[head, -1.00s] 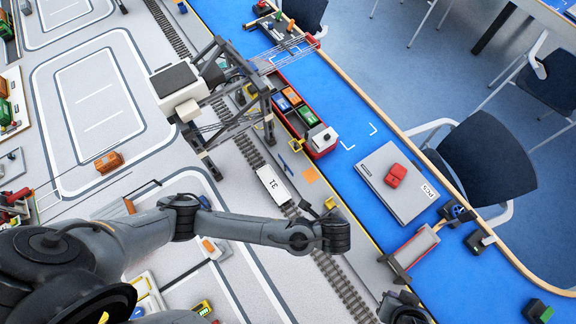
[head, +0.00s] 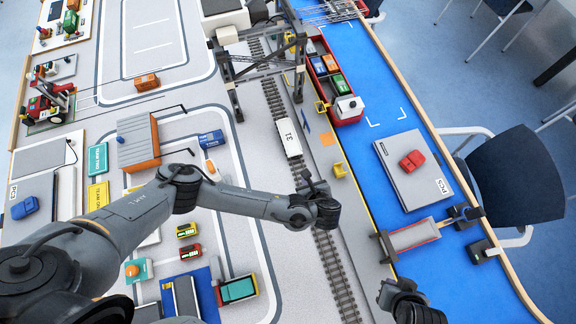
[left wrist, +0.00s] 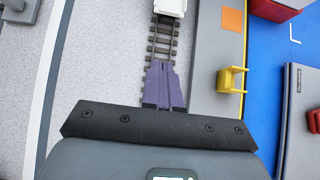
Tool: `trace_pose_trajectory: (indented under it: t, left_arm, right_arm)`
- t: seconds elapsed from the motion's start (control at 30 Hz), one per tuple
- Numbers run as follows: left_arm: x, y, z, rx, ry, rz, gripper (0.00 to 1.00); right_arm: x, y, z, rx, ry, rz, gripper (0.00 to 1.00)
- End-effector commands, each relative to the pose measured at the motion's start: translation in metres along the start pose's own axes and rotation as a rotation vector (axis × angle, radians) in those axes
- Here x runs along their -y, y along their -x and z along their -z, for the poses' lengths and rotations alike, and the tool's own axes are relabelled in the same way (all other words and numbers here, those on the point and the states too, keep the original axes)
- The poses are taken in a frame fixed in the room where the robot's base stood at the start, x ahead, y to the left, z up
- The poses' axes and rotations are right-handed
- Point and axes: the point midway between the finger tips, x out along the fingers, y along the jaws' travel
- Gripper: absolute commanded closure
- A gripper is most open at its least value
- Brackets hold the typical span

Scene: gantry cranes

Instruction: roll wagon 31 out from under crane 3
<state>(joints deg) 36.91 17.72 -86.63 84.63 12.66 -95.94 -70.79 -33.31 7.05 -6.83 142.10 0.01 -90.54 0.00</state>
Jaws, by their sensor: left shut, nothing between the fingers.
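Wagon 31 (head: 289,138) is a white flat-topped wagon marked 31 on the rail track, just on the near side of a grey gantry crane (head: 237,105) that spans the track. No crane number is readable. In the left wrist view the wagon's near end (left wrist: 170,7) shows at the top edge. My left gripper (head: 308,182) is above the track just short of that end. Its fingers (left wrist: 164,66) are together and empty, with bare track visible between tips and wagon. My right gripper (head: 388,290) is at the lower right, away from the wagon; its jaws are unclear.
The track (head: 335,275) runs clear toward the bottom. A red ship (head: 345,112) with containers lies on blue water.

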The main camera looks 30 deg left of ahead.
Motion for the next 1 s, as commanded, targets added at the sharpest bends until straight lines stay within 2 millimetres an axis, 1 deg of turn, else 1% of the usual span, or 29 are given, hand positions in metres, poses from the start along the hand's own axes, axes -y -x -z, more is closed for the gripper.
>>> trace_pose_trajectory:
  t: [0.27,0.37,0.47,0.8,1.0]
  left_arm:
    - [-0.001,-0.013,-0.003,0.021,-0.020,-0.006,1.00]
    - [-0.001,-0.020,-0.003,0.020,-0.020,-0.006,1.00]
    - [-0.001,-0.032,-0.003,0.020,-0.019,-0.006,1.00]
    - [-0.001,-0.080,-0.003,0.020,-0.019,-0.007,1.00]
    - [-0.001,-0.105,-0.004,0.020,-0.019,-0.006,1.00]
  right_arm:
    - [0.001,-0.003,-0.001,0.000,0.000,0.001,1.00]
    - [0.001,-0.004,-0.001,-0.001,-0.001,0.002,1.00]
    - [0.002,-0.004,-0.001,-0.002,-0.003,0.004,1.00]
    - [0.003,-0.011,-0.002,-0.003,-0.006,0.007,1.00]
    - [0.003,-0.015,-0.004,-0.003,-0.005,0.006,1.00]
